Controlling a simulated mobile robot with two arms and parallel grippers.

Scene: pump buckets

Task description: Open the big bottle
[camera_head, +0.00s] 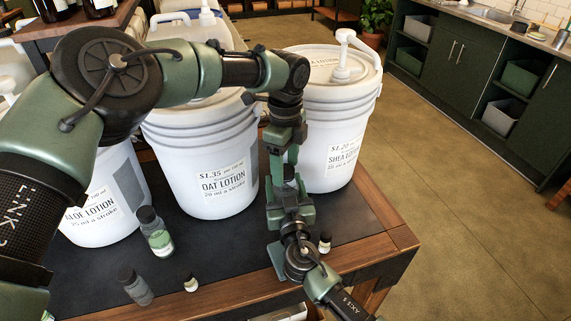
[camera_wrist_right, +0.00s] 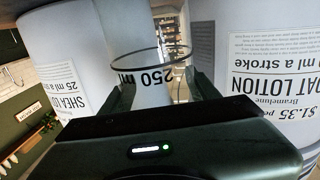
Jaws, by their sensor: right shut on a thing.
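In the right wrist view a clear bottle marked 250 ml (camera_wrist_right: 148,88) stands between the fingers of my right gripper (camera_wrist_right: 162,92), which is shut on it. The picture there is upside down. In the head view that bottle is almost wholly hidden behind my arms, between the oat and shea buckets; I cannot tell its cap. My left gripper (camera_head: 279,158) points down right above this place; I cannot tell whether its fingers are open or touch anything. A smaller bottle with green contents (camera_head: 157,234) and a dark cap stands to the left on the table.
White pump buckets of aloe lotion (camera_head: 92,222), oat lotion (camera_head: 208,135) and shea lotion (camera_head: 345,110) stand close behind. A grey bottle (camera_head: 137,290) and tiny vials (camera_head: 190,283) (camera_head: 325,242) stand near the wooden table edge (camera_head: 378,243). Open floor lies at right.

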